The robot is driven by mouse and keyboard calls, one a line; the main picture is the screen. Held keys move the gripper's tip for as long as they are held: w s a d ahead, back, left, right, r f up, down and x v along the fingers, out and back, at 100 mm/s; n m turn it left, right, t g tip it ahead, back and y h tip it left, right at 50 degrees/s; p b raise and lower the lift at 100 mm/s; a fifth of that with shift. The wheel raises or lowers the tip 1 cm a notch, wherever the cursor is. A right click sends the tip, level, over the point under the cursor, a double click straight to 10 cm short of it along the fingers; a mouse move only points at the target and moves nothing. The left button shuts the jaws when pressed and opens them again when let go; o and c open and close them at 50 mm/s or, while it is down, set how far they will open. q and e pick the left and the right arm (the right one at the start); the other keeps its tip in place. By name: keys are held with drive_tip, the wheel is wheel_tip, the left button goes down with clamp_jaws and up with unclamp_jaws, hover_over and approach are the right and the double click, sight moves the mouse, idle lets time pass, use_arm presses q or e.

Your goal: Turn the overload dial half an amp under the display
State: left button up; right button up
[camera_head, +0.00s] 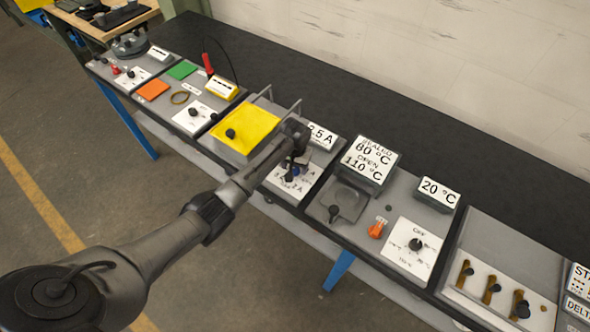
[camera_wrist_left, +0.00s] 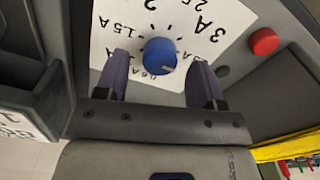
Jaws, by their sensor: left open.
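The overload dial is a round blue knob (camera_wrist_left: 160,55) on a white scale plate (camera_wrist_left: 110,40) with amp figures, seen upside down in the left wrist view. A pale mark on the knob points down and right there. The amp display (camera_head: 323,136) behind the dial in the head view ends in ".5 A"; my gripper partly covers its left side. My left gripper (camera_wrist_left: 162,84) is open, its fingers on either side of the knob with gaps showing. In the head view the left gripper (camera_head: 294,166) hangs over the dial plate (camera_head: 302,187).
A red button (camera_wrist_left: 264,41) is beside the scale plate. The yellow plate (camera_head: 250,125) with raised rails lies left of the dial.

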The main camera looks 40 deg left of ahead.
use_arm(q)
drive_tip(key=shift+f, duration=1.15)
drive_tip(key=shift+c, duration=0.4)
